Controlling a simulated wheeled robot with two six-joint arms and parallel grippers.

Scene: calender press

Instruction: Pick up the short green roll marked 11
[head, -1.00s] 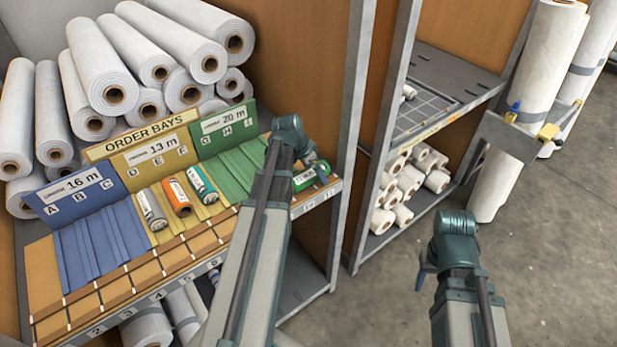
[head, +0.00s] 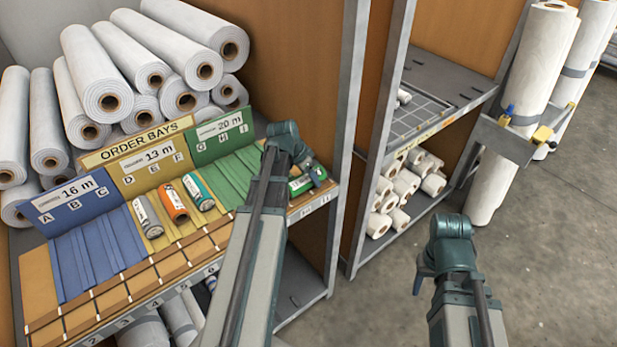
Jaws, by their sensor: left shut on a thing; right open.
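The short green roll (head: 301,185) is at the right end of the order shelf, below and right of the green bay. It is partly hidden by my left gripper, and its number cannot be read. My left gripper (head: 311,177) reaches down over it and is shut on it. Whether the roll touches the shelf is unclear. My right gripper (head: 418,283) hangs over the floor at the right, open and apart from everything.
A grey roll (head: 147,216), an orange roll (head: 173,202) and a teal roll (head: 199,191) lie in the yellow bay. The blue bay (head: 90,250) and green bay (head: 225,172) look empty. A metal post (head: 345,130) stands close right of my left gripper.

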